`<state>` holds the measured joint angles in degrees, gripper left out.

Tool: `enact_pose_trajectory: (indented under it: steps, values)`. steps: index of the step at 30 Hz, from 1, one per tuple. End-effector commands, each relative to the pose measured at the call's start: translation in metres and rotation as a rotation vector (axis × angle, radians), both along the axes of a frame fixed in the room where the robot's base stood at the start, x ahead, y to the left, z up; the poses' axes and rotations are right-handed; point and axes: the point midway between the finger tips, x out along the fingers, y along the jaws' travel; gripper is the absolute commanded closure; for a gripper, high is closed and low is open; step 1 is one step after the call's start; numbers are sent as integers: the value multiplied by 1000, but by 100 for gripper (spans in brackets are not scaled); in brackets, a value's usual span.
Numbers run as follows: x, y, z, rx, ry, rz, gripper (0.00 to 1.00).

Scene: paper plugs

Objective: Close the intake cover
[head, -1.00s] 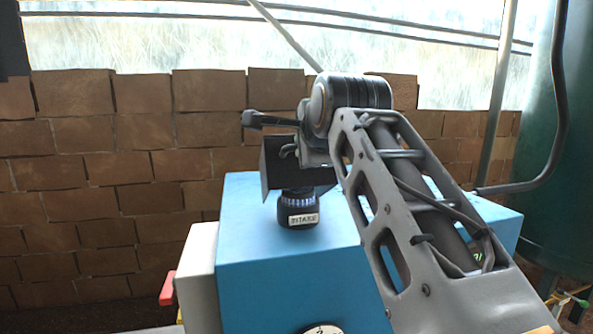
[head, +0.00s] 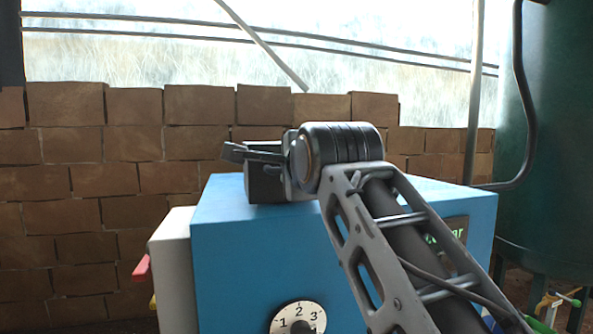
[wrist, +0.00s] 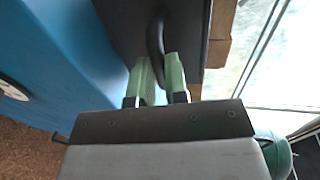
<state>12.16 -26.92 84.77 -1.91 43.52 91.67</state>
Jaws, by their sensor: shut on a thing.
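The intake cover, as far as I can tell, is the dark panel (wrist: 190,22) under my gripper in the wrist view. A dark curved handle (wrist: 156,38) stands on it. My gripper (wrist: 160,72) has green fingers on either side of the handle and is shut on it. I cannot tell in that view how far the cover is open. The intake itself and its label are hidden.
A numbered dial (head: 298,318) is on the machine's front. A pale box with a red part (head: 142,268) stands on its left. A brick wall (head: 80,215) is behind, and a green tank (head: 530,150) is at the right.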

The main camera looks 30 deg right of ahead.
Motion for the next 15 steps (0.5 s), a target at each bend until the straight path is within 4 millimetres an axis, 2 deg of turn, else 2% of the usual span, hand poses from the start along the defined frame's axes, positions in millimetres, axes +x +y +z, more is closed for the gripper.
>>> enact_pose_trajectory:
  steps: [1, 14, 15]
  values:
    - [2, 0, -10, 13, 25, 3, 100]
    - [2, -2, -13, 15, 28, -5, 100]
    - [2, -2, -13, 15, 28, -5, 83]
